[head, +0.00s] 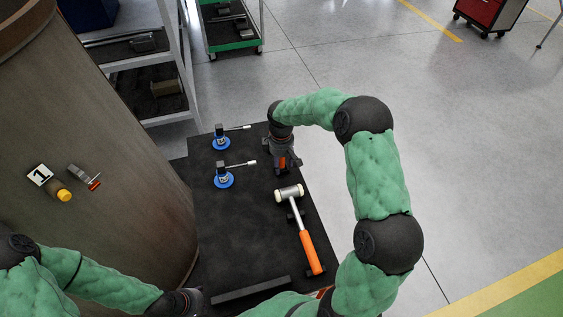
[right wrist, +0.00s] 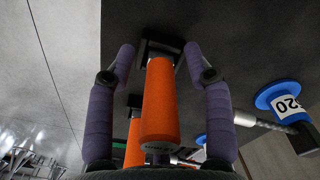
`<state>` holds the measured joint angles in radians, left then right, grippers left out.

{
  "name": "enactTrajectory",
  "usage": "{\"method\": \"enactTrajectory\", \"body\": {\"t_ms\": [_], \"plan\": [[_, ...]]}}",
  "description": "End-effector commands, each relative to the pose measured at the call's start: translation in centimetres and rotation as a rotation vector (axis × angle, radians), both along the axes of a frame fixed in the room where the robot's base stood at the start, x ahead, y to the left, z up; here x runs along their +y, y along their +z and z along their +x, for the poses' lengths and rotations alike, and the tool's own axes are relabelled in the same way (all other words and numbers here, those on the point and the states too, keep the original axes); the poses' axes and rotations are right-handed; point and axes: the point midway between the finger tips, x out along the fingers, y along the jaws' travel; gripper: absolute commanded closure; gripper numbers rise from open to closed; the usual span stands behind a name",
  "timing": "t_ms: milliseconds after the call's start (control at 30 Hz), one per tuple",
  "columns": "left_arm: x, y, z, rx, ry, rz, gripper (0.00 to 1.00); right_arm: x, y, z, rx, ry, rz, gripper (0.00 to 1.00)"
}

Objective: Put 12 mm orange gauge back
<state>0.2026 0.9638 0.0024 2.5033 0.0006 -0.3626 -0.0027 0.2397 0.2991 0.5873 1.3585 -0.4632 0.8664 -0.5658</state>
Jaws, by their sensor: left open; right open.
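An orange gauge (right wrist: 160,105), a cylinder, lies between the two fingers of my right gripper (right wrist: 160,58) in the right wrist view. The fingers are apart, one on each side of it, with gaps visible. Its far end meets a black block (right wrist: 160,44); I cannot tell whether it is seated there. In the head view my right gripper (head: 284,160) is over the far right part of the black table, with a bit of orange showing. My left gripper (head: 192,302) is at the bottom edge, partly out of sight, open and away from the gauge.
The black table (head: 235,240) carries two blue-based tools (head: 223,180) on the left and a hammer (head: 303,237) with an orange handle. Another orange piece (right wrist: 134,150) shows behind the gauge. A large brown cylinder (head: 110,190) stands left; grey shelves (head: 150,60) stand behind.

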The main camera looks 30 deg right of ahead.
Motion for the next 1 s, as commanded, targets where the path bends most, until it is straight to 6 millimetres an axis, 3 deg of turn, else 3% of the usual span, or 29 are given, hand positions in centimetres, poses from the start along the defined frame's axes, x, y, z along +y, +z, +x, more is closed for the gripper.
{"method": "enactTrajectory", "body": {"t_ms": [267,700,1000], "plan": [[0.0,0.0,0.0,0.0,0.0,0.0,0.41,0.0,2.0,0.1,-0.003,0.0,0.0,0.48],[0.0,0.0,0.0,0.0,0.0,0.0,0.41,0.1,10.1,0.1,-0.003,0.001,0.0,0.48],[0.0,0.0,0.0,0.0,0.0,0.0,0.41,0.1,12.0,0.0,0.0,0.0,0.0,0.48]]}}
